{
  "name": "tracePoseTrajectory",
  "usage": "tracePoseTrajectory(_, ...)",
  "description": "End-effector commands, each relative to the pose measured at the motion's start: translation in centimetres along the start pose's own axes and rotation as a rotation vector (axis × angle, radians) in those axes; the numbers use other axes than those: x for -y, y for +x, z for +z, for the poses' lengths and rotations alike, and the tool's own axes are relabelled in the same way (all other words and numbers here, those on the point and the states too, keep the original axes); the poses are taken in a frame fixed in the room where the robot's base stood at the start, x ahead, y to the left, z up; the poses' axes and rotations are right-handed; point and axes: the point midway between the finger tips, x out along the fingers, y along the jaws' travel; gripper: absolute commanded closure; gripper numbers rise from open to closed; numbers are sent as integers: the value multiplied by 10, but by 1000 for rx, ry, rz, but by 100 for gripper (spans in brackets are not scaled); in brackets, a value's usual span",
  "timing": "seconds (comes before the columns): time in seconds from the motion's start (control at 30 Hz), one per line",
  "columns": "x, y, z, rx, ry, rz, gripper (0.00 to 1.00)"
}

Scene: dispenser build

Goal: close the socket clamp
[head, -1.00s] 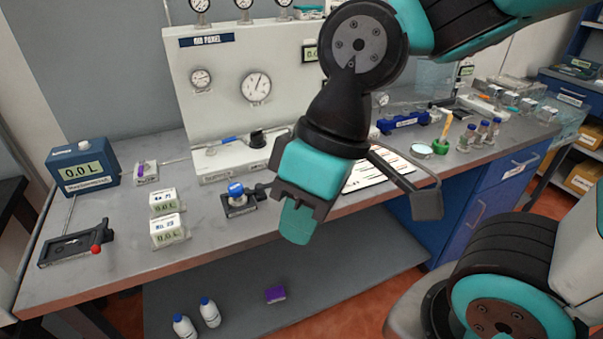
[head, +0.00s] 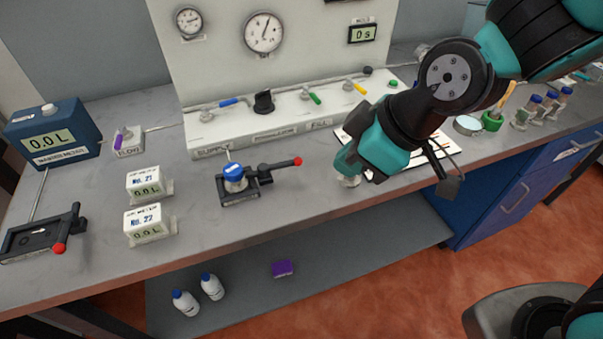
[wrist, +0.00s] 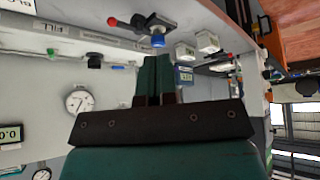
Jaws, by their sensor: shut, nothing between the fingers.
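A black clamp fixture (head: 240,192) sits on the bench below the supply panel. A blue-capped piece (head: 234,173) stands upright in it. Its lever with a red knob (head: 298,161) sticks out to the right. My gripper (head: 347,163) is shut and empty, right of the knob and apart from it. In the wrist view my shut fingers (wrist: 158,75) point toward the bench, with the clamp's red knob (wrist: 112,21) and the blue cap (wrist: 158,41) beyond them. I cannot tell whether the clamp is fully shut.
A second black fixture with a red knob (head: 58,248) lies at the bench's left end, near a blue meter box (head: 52,137). Two small meters (head: 148,184) (head: 147,223) stand left of the clamp. The panel ledge (head: 300,112) with valves is behind. Bench in front of the clamp is clear.

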Motion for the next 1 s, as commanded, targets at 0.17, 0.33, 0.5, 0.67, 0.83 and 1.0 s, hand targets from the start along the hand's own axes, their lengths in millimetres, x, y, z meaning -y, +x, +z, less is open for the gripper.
tracePoseTrajectory(0.17,-20,73,10,-55,-321,126,100)
tracePoseTrajectory(0.33,-28,95,11,-72,-464,193,100)
tracePoseTrajectory(0.5,-32,112,8,-74,-477,198,100)
tracePoseTrajectory(0.67,-37,141,5,-72,-474,196,100)
tracePoseTrajectory(0.83,-44,174,0,-73,-473,199,100)
tracePoseTrajectory(1.0,-60,188,-11,-76,-470,205,100)
